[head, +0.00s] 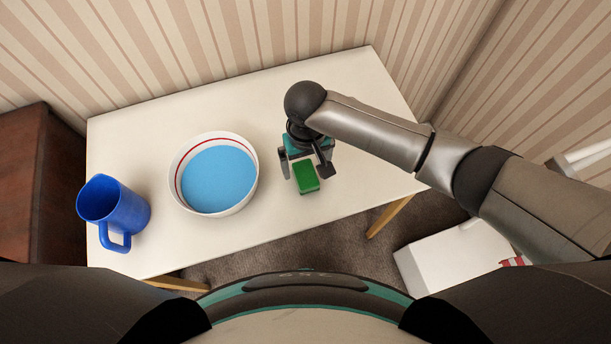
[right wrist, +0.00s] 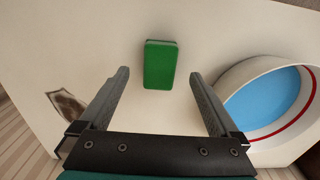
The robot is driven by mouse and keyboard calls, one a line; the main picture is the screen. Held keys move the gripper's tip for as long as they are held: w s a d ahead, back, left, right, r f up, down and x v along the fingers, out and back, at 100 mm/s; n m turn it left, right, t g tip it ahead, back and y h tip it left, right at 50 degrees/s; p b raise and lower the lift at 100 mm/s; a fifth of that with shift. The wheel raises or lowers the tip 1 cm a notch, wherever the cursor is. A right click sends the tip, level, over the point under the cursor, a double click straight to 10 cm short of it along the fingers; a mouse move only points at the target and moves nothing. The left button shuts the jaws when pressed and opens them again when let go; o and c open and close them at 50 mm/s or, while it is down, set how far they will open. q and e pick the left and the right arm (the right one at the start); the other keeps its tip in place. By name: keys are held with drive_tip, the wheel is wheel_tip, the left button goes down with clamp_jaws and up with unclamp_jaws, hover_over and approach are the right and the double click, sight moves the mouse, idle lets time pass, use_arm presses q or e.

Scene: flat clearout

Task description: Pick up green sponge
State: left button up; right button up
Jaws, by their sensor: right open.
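The green sponge (head: 306,177) lies on the white table near its front edge, right of the bowl. In the right wrist view the sponge (right wrist: 160,65) is ahead of the fingertips and roughly midway between them. My right gripper (head: 306,169) is open and empty, above the table just behind the sponge. Its two fingers (right wrist: 158,76) also show in the right wrist view, spread wider than the sponge and apart from it. My left gripper is not in view.
A white bowl (head: 253,190) with a red line and blue inside stands left of the sponge. A blue mug (head: 118,212) stands at the table's left. A small brownish patterned item (right wrist: 68,104) lies on the table in the wrist view. A white box (head: 450,262) is on the floor at right.

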sight(307, 176)
wheel_tip(307, 176, down, 6)
drive_tip(key=shift+s+r+b, duration=0.1)
drive_tip(key=shift+r+b, duration=0.05)
drive_tip(key=shift+b, duration=0.75)
drive_tip(key=c, duration=1.5)
drive_tip(key=shift+o, duration=0.2)
drive_tip(key=shift+r, duration=0.1)
wheel_tip(307, 176, up, 20)
drive_tip(key=p, duration=0.5)
drive_tip(key=shift+p, duration=0.3)
